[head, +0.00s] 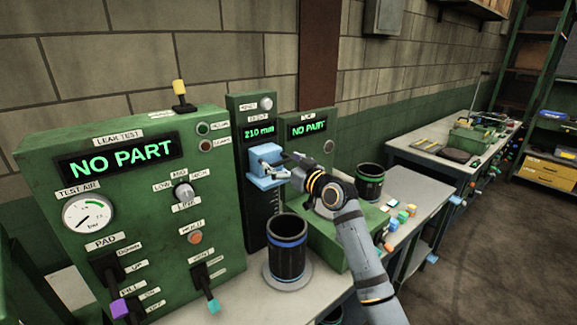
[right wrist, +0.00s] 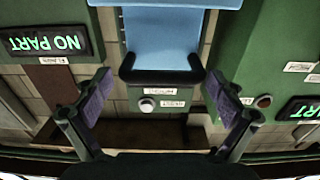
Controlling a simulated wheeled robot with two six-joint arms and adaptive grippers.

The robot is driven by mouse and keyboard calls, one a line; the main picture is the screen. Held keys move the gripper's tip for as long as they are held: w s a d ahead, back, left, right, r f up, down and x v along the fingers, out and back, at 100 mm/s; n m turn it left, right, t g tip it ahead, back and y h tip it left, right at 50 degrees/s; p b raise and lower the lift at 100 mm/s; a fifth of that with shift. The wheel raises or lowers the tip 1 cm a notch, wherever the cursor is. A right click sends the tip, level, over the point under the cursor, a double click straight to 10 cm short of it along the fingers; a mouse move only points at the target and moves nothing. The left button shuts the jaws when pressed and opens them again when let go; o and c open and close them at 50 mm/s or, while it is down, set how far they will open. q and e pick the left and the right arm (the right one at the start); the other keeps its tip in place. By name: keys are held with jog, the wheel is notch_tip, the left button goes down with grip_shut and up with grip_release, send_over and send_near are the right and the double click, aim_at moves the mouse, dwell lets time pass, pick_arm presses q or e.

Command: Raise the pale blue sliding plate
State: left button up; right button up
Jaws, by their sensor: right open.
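The pale blue sliding plate (head: 264,158) sits on the front of a narrow green column, below a display reading 210 mm. In the right wrist view, which looks upside down, the plate (right wrist: 163,40) has a black bar handle (right wrist: 162,76) along its edge. My right gripper (head: 284,167) is at the plate's right side in the head view. In the right wrist view my right gripper (right wrist: 160,98) is open, one finger on each side of the handle with gaps between. My left gripper is not in view.
A black cylinder with a blue band (head: 288,245) stands on a round base in front of the column. A large leak test panel (head: 130,200) reading NO PART stands left. A green-banded cylinder (head: 369,185) and coloured buttons (head: 402,217) are right of my arm.

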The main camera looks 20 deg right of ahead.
jog(key=v, duration=1.1)
jog(key=shift+s, duration=0.3)
jog(key=shift+d+r, duration=0.1)
